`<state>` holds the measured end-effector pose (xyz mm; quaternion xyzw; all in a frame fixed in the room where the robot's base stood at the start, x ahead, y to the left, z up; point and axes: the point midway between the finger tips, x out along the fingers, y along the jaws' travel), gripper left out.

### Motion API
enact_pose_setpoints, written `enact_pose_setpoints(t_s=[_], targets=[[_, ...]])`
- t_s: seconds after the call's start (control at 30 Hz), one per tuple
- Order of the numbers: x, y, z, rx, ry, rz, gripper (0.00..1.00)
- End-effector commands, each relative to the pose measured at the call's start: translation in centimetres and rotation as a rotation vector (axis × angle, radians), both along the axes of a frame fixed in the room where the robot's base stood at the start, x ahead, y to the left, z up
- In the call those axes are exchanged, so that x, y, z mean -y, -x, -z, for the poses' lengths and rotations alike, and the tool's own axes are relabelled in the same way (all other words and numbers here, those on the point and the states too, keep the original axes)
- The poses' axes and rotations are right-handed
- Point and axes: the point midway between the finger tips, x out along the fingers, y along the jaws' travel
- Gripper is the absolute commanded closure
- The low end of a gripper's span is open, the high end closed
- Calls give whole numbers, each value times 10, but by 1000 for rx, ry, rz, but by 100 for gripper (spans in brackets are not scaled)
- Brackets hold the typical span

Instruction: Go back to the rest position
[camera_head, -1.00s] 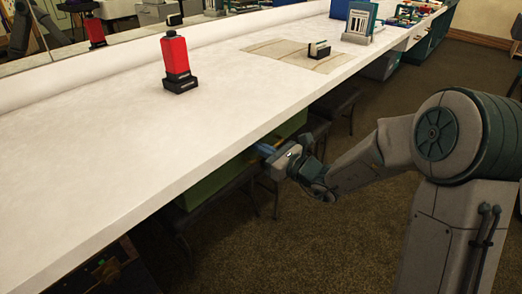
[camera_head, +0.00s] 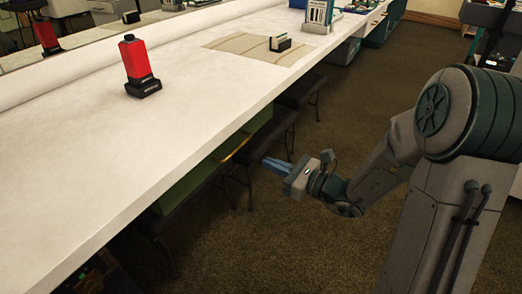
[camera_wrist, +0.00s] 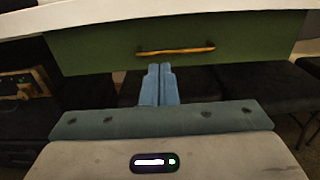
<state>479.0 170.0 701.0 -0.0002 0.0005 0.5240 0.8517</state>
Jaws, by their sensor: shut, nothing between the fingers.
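My gripper (camera_head: 275,164) is out in front of the long white counter (camera_head: 90,150), a little below its top edge, with its blue fingers shut and empty. The fingers also show in the wrist view (camera_wrist: 159,84), pressed together. Beyond them is a green drawer (camera_wrist: 200,45) with a brass handle (camera_wrist: 175,51); the drawer front also shows under the counter in the head view (camera_head: 205,180). The fingertips are apart from the handle. The drawer looks shut.
A red bottle-like object on a black base (camera_head: 139,66) stands on the counter. A striped mat (camera_head: 235,44) holds a small card holder (camera_head: 280,42). Dark stools (camera_head: 300,92) stand under the counter. The brown carpet (camera_head: 345,110) in front is open.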

Motion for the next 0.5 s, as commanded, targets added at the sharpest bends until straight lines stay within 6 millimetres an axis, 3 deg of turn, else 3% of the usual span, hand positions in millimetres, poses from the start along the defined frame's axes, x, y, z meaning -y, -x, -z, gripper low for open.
enact_pose_setpoints(t_s=[0.23, 0.37, 0.5], targets=[[0, 8, -10, 16, 24, -30, 100], [-11, 33, -42, 84, 128, -147, 100], [-18, 76, -83, 206, 318, -343, 100]])
